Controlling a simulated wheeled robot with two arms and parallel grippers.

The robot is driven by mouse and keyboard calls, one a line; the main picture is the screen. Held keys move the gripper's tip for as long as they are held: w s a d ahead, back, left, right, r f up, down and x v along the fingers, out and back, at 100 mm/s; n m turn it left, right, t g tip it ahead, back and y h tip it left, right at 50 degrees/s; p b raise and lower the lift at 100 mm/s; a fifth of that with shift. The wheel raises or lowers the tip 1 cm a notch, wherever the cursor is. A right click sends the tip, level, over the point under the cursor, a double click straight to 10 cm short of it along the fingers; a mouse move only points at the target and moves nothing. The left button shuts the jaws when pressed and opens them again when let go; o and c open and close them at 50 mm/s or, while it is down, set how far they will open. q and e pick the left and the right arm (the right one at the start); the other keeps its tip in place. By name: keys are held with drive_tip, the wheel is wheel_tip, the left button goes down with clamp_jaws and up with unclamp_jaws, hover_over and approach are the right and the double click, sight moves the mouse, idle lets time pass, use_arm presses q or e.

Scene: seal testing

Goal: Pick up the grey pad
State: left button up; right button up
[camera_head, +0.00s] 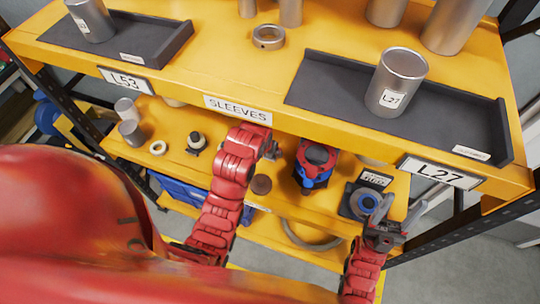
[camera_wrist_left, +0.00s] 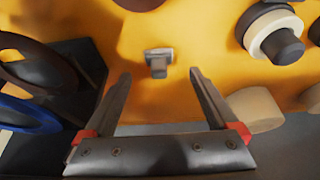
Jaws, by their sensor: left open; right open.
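A small grey piece (camera_wrist_left: 158,63), which looks like the grey pad with a stub on it, lies on the yellow shelf in the left wrist view. It sits just beyond and between the fingertips of my left gripper (camera_wrist_left: 161,75), which is open and empty. In the head view my left gripper (camera_head: 270,149) is at the lower shelf under the sleeves sign, and I cannot make out the grey piece there.
A red and blue device (camera_head: 315,165) stands to the right of my left gripper. A black-and-cream knob (camera_wrist_left: 272,36) is right of the grey piece in the wrist view. The upper yellow shelf holds dark trays (camera_head: 320,98) and metal sleeves (camera_head: 402,75), overhanging the lower shelf.

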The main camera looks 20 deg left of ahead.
use_arm(q)
drive_tip(key=shift+f, duration=0.1)
drive_tip(key=p+x, duration=0.1)
drive_tip(key=x, duration=0.1)
drive_tip(key=p+x, duration=0.1)
drive_tip(key=shift+w+d+f+p, duration=0.1)
drive_tip(key=shift+w+f+p, duration=0.15)
drive_tip(key=shift+w+p, duration=0.15)
drive_tip(key=shift+w+f, duration=0.15)
drive_tip(key=shift+f, duration=0.3)
drive_tip(key=c, duration=1.5)
drive_tip(key=shift+o, duration=0.2)
